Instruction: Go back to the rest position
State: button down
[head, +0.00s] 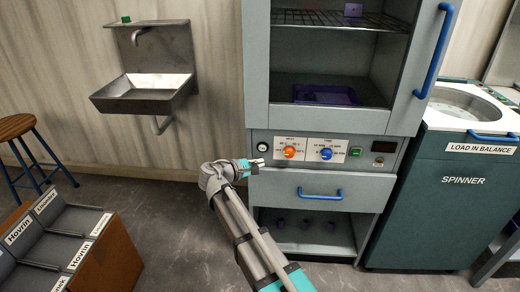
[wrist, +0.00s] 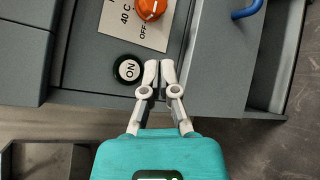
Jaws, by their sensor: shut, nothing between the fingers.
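My gripper (head: 258,164) is shut and empty. It is in front of the left end of the grey cabinet's control panel (head: 364,158), just below a round black-rimmed button. In the wrist view, my gripper's fingertips (wrist: 159,68) are together beside the round button (wrist: 127,69) marked ON. The button also shows in the head view (head: 262,147). I cannot tell whether the fingertips touch the panel. An orange knob (wrist: 151,8) sits beyond them on a white scale plate; it also shows in the head view (head: 290,152).
A blue knob (head: 326,154) is farther right on the panel. A drawer with a blue handle (head: 320,193) juts out below. A spinner (head: 440,200) is at right, a sink (head: 145,90) at left, a labelled bin unit (head: 120,255) at lower left.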

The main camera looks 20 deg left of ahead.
dwell(0.3)
jog(key=shift+w, duration=0.1)
jog(key=d+f+m+g, duration=0.4)
jog(key=d, duration=0.8)
jog(key=d+f+m+g, duration=0.3)
jog(key=d+f, duration=0.1)
jog(key=d, duration=0.7)
jog(key=s+d+f+m+g+y, duration=0.35)
jog(key=s+d+m, duration=0.3)
jog(key=d, duration=0.35)
jog(key=s+d+f+m+g+y, duration=0.3)
jog(key=s+d+m+y, duration=0.2)
jog(key=s+d, duration=0.4)
notch_tip(320, 180, up, 28)
jog(key=w+p, duration=0.1)
jog(key=p, duration=2.7)
jog(key=shift+w+d+r, duration=0.15)
jog(key=shift+w+r, duration=0.05)
jog(key=shift+w, duration=0.15)
jog(key=shift+h, duration=0.25)
